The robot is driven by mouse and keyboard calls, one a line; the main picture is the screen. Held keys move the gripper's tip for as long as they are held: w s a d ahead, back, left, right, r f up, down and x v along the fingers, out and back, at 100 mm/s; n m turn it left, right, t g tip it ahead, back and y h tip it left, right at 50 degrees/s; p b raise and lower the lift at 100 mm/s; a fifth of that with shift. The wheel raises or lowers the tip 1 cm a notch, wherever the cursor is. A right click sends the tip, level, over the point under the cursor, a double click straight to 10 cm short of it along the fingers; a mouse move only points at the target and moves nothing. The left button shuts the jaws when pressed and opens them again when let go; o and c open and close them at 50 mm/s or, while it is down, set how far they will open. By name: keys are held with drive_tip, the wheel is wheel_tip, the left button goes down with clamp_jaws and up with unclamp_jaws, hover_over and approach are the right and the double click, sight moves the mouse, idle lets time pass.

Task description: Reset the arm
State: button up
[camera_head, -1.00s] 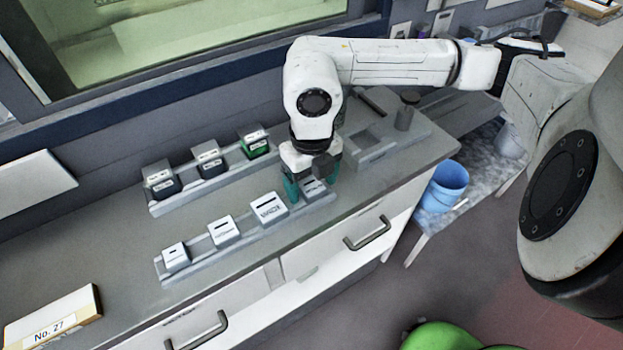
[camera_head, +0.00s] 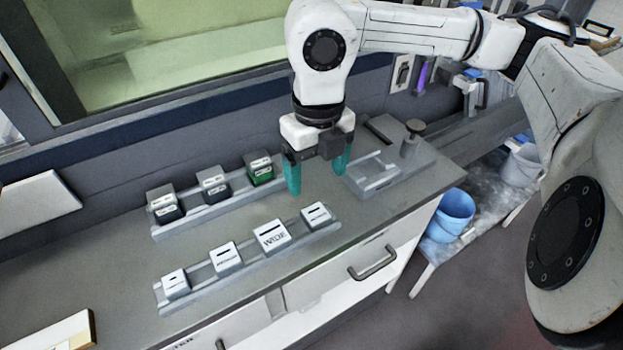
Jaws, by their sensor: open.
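My gripper (camera_head: 318,180) has two teal fingers spread apart, with nothing between them. It hangs above the grey counter, behind the right end of the front rail. My arm reaches in from the right and bends down to the gripper. The front rail (camera_head: 203,284) holds several pale blocks with dark slots, and the rightmost block (camera_head: 316,215) sits just in front of the fingers. The back rail (camera_head: 190,222) holds dark blocks with pale tops and one green block (camera_head: 260,170), left of the gripper.
A grey fixture (camera_head: 372,180) with a post (camera_head: 411,138) stands right of the gripper. The window wall (camera_head: 200,110) rises behind the counter. A blue bucket (camera_head: 450,216) is on a lower shelf at right. A white box (camera_head: 55,335) lies at front left.

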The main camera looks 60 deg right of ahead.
drive_tip(key=shift+r, duration=0.25)
drive_tip(key=shift+r, duration=0.15)
